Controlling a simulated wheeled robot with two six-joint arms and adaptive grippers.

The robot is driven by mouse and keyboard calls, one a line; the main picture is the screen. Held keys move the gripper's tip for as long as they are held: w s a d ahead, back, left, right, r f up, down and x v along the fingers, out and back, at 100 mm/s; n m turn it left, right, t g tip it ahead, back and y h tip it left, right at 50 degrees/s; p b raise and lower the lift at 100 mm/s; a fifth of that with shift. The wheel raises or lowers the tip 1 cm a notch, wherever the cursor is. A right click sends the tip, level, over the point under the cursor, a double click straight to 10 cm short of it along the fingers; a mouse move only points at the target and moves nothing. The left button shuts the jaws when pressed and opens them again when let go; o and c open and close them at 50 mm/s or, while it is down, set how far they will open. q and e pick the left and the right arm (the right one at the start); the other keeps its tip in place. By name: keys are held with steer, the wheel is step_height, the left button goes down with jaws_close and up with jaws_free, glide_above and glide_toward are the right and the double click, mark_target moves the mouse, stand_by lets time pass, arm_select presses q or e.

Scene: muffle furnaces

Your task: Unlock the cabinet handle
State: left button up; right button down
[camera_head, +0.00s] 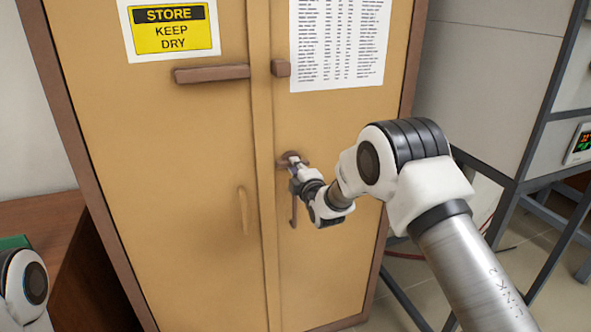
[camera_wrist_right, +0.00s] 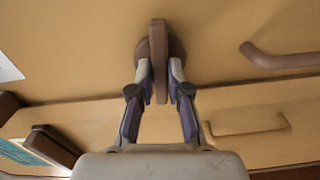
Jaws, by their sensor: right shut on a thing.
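The tan cabinet (camera_head: 190,140) with a brown frame fills the middle of the head view, its two doors closed. A brown turn handle (camera_wrist_right: 158,35) on a round base is on the right door; in the head view its base (camera_head: 284,158) is partly hidden by my gripper. My right gripper (camera_head: 293,166) is at this handle. In the right wrist view, its two fingers (camera_wrist_right: 163,76) are shut on the handle, one on each side. The handle's bar lies upright in that view. My left arm shows at the lower left of the head view, its gripper out of sight.
A brown pull (camera_head: 293,207) hangs below the turn handle, and a tan pull (camera_head: 243,210) is on the left door. A brown bar (camera_head: 212,74) and block (camera_head: 281,68) sit higher up. A metal rack (camera_head: 545,150) stands right. A brown desk (camera_head: 75,260) is left.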

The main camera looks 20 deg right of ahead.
steer(key=shift+m+b, duration=2.75)
steer(key=shift+m, duration=5.65)
steer(key=c, duration=1.1)
jaws_free()
steer(key=s, duration=1.2)
steer(key=shift+d, duration=0.2)
